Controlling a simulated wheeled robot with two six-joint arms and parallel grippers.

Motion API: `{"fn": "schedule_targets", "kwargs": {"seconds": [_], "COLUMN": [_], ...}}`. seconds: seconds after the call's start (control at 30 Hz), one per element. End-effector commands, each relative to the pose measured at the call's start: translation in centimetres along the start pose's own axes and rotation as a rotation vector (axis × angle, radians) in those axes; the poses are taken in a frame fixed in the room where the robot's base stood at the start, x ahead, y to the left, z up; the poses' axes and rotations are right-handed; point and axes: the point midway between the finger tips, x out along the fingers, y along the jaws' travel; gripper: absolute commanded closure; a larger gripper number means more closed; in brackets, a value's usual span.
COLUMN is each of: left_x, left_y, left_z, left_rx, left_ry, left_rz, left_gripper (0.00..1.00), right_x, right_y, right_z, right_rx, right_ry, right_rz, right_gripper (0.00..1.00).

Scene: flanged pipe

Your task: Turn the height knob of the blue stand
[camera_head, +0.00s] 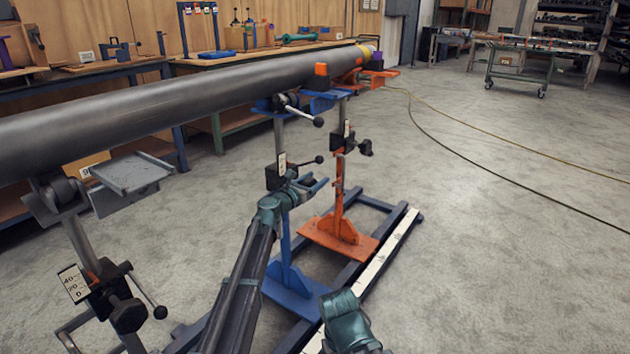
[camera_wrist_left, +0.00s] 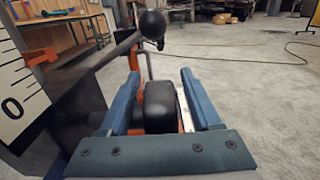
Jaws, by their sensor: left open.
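The blue stand (camera_head: 286,245) stands in the middle of the head view, under the long grey pipe (camera_head: 200,95). Its black height knob (camera_head: 309,181) sits on the clamp block, partly hidden by my gripper. My left gripper (camera_head: 318,186) is open at the knob. In the left wrist view the black knob (camera_wrist_left: 160,105) lies between the two blue fingers of my left gripper (camera_wrist_left: 160,76), with a gap on the right; contact on the left I cannot tell. My right gripper's fingers do not show.
A ball-ended lever (camera_wrist_left: 152,24) rises just above the knob. A scale plate (camera_wrist_left: 18,95) is close on the left. The orange stand (camera_head: 340,230) is just behind, and a grey stand (camera_head: 105,290) is at front left. Open floor lies to the right.

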Motion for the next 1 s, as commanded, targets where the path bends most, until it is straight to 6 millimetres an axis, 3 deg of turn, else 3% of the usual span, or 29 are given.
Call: {"fn": "schedule_targets", "kwargs": {"seconds": [0.17,0.5,0.73,1.0], "left_x": [0.0,0.0,-0.1,-0.3], "left_y": [0.0,0.0,0.0,-0.1], "left_z": [0.0,0.0,-0.1,-0.3], "left_rx": [0.000,0.000,0.000,-0.003], "left_ry": [0.000,0.000,-0.006,-0.135], "left_rz": [0.000,0.000,-0.001,-0.004], "left_gripper": [0.37,0.98,1.00,1.00], "right_x": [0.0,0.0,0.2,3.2], "right_y": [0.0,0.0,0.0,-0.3], "right_z": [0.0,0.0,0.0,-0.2], "right_rx": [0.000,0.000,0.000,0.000], "right_ry": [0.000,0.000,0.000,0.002], "right_rz": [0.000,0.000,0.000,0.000], "right_gripper": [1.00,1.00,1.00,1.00]}}
